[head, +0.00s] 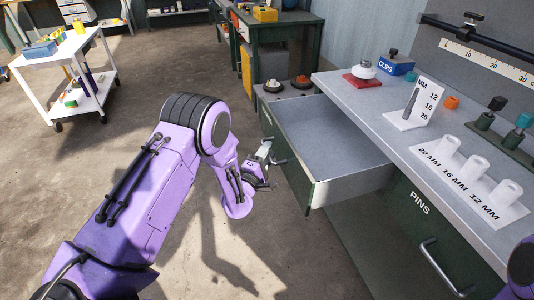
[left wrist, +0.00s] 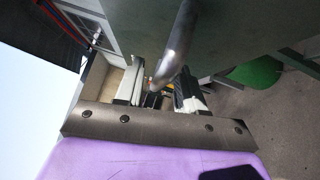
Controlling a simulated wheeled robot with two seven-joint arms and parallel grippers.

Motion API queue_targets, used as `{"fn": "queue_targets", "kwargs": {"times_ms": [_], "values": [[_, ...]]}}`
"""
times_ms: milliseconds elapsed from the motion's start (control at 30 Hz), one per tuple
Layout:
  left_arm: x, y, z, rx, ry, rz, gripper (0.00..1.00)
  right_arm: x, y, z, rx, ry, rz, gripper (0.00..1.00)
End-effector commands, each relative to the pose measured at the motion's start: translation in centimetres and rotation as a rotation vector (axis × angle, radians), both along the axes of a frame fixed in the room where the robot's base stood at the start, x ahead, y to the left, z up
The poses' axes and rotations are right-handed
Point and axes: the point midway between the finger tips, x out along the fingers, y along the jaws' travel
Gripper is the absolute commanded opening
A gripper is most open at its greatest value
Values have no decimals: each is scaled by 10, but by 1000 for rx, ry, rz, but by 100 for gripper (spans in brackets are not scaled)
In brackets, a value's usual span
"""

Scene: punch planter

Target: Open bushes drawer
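An open drawer (head: 325,140) is pulled well out from under the grey worktop; it looks empty, and its front label is hidden from this angle. Its metal bar handle (head: 273,151) is on the dark green front and also shows as a curved bar in the left wrist view (left wrist: 177,45). My left gripper (head: 264,165) is just outside the drawer front, close to the handle. In the left wrist view, its fingers (left wrist: 158,92) are apart, with the handle bar's end between or just beyond them; I cannot tell if they touch. My right gripper is out of view.
A closed drawer labelled PINS (head: 419,203) with its own handle (head: 440,268) is at the right. The worktop (head: 375,110) carries white pegs (head: 475,167), a size card (head: 427,97) and a CLIPS box (head: 397,64). Floor left of the drawer is clear; a white cart (head: 75,50) stands beyond.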

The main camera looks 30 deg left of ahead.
Motion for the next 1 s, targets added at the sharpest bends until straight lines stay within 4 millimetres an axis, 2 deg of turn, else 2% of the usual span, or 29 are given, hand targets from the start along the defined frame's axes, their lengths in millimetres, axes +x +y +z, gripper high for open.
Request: {"fn": "queue_targets", "kwargs": {"times_ms": [167, 267, 600, 700, 833, 1000], "values": [[0, 0, 0, 0, -1, 1, 39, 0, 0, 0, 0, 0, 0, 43], [-7, 0, -2, 0, 0, 0, 39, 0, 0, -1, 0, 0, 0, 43], [-82, 0, -13, 1, 3, 0, 39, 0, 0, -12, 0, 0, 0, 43], [-96, -1, -15, 1, 2, -2, 39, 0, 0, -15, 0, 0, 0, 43], [-104, 0, -15, 1, 0, 1, 39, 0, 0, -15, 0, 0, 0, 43], [-105, 0, -14, 0, -1, 1, 39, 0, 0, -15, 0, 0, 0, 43]]}}
